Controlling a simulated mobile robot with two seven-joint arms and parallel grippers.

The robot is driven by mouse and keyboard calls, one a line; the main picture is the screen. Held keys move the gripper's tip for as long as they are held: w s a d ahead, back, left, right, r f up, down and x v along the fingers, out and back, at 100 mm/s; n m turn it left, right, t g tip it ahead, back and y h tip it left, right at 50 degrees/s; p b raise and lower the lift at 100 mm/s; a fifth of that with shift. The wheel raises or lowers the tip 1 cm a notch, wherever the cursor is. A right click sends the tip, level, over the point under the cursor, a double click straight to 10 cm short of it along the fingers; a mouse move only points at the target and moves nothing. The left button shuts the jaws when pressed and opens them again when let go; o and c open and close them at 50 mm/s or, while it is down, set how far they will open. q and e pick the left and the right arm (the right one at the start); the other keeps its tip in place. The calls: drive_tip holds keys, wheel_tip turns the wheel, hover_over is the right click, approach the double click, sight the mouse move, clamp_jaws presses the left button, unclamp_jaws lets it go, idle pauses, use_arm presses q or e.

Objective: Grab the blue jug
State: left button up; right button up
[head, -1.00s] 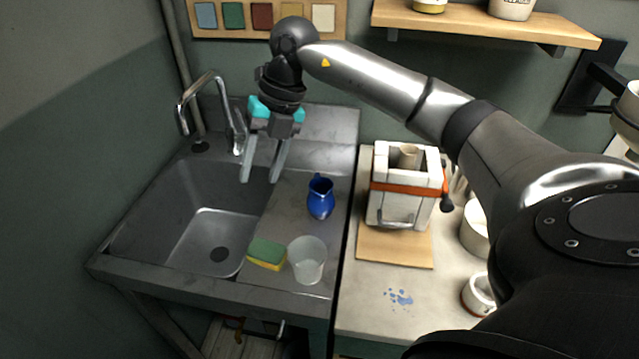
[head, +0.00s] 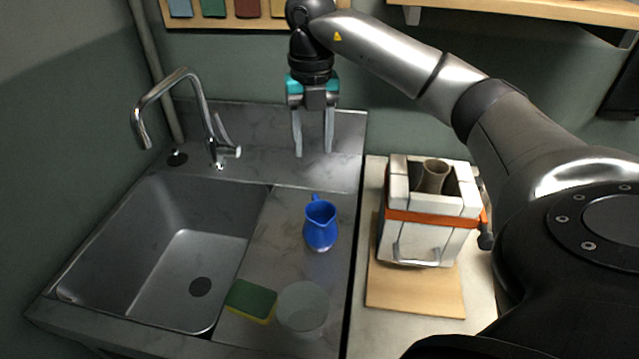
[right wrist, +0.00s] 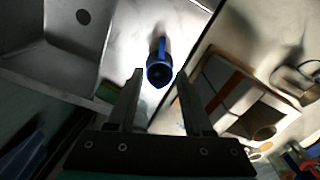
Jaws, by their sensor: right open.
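The blue jug (head: 320,228) stands upright on the metal drainboard to the right of the sink basin, its handle towards the back. My right gripper (head: 314,155) is open and empty, fingers pointing down, above and behind the jug in the head view. In the right wrist view the jug (right wrist: 160,70) is seen from above, just beyond the fingertips and between their lines. The open fingers (right wrist: 158,74) do not touch it. My left gripper is not in view.
A yellow and green sponge (head: 250,301) and a translucent cup (head: 302,306) stand in front of the jug. The faucet (head: 190,115) and sink basin (head: 165,255) are to the left. A small white kiln (head: 428,240) stands on a wooden board (head: 415,291) to the right.

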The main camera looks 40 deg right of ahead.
sight(314, 196)
wheel_tip(314, 196, down, 12)
drive_tip(key=b, duration=0.2)
drive_tip(key=shift+w+d+f+b, duration=0.1)
drive_tip(key=shift+b, duration=0.25)
drive_tip(key=shift+w+d+f+b, duration=0.15)
drive_tip(key=shift+f+b, duration=0.1)
drive_tip(key=shift+f, duration=1.1)
drive_tip(key=shift+w+d+f+b, duration=0.1)
drive_tip(key=shift+d+f+b, duration=0.1)
drive_tip(key=shift+f, duration=1.15)
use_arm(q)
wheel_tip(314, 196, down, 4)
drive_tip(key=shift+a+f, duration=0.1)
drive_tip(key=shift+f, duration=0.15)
use_arm(e)
drive_tip(key=shift+s, duration=0.1)
clamp_jaws()
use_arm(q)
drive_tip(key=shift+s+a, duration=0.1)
use_arm(e)
drive_tip(key=shift+r, duration=0.1)
